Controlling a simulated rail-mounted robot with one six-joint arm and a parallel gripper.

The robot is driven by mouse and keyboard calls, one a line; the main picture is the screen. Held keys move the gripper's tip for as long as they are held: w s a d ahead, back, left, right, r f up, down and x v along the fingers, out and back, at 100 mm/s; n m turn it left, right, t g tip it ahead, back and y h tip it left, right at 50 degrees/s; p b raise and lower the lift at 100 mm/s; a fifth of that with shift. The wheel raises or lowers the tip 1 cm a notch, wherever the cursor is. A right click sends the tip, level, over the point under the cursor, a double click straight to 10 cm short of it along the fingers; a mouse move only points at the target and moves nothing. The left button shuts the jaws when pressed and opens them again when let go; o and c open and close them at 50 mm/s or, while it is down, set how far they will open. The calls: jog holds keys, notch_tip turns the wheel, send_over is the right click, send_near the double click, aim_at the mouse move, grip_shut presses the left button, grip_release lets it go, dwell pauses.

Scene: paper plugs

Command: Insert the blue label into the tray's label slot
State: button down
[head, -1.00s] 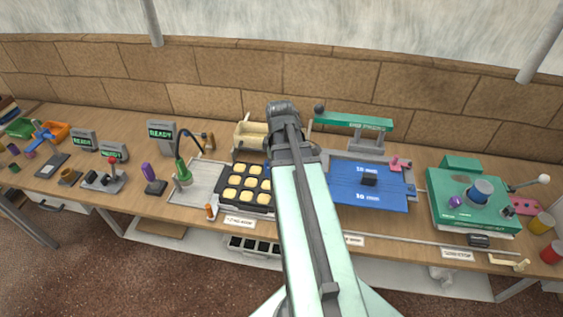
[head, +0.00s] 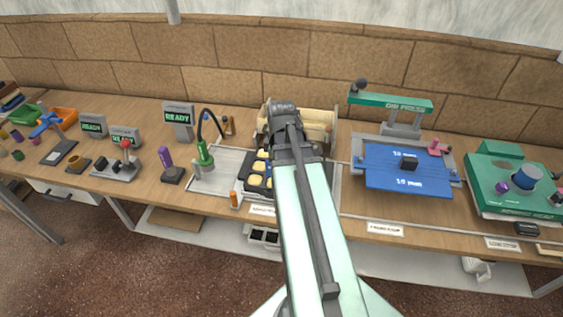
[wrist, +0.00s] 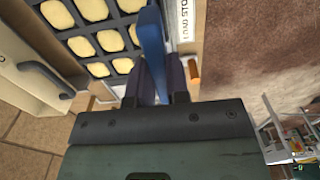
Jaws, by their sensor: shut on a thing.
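The blue label (wrist: 152,45) stands on edge between the fingers of my gripper (wrist: 155,85) in the wrist view. My gripper is shut on it, and its far end overlaps the tray in the picture. The black tray (wrist: 72,33) has cream round plugs in its compartments. In the head view the tray (head: 249,192) shows only partly, behind my arm. My gripper's fingertips and the label are hidden there. I cannot make out the label slot clearly. A white printed strip (wrist: 186,20) lies beside the tray.
An orange cylinder (head: 233,199) stands by the bench's front edge, left of my arm. A blue press plate (head: 395,180) and a green machine (head: 490,200) are to the right.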

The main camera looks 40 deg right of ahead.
jog(key=shift+w, duration=0.1)
notch_tip(320, 180, down, 6)
jog(key=b, duration=0.5)
jog(key=shift+a, duration=0.1)
jog(key=shift+f+b, duration=2)
jog(key=shift+b, duration=0.3)
dwell(0.5)
jog(key=c, duration=1)
grip_release()
jog(key=shift+r, duration=0.1)
notch_tip(320, 180, up, 6)
jog(key=p, duration=0.5)
jog(key=shift+f+p, duration=0.25)
jog(key=shift+p, duration=0.1)
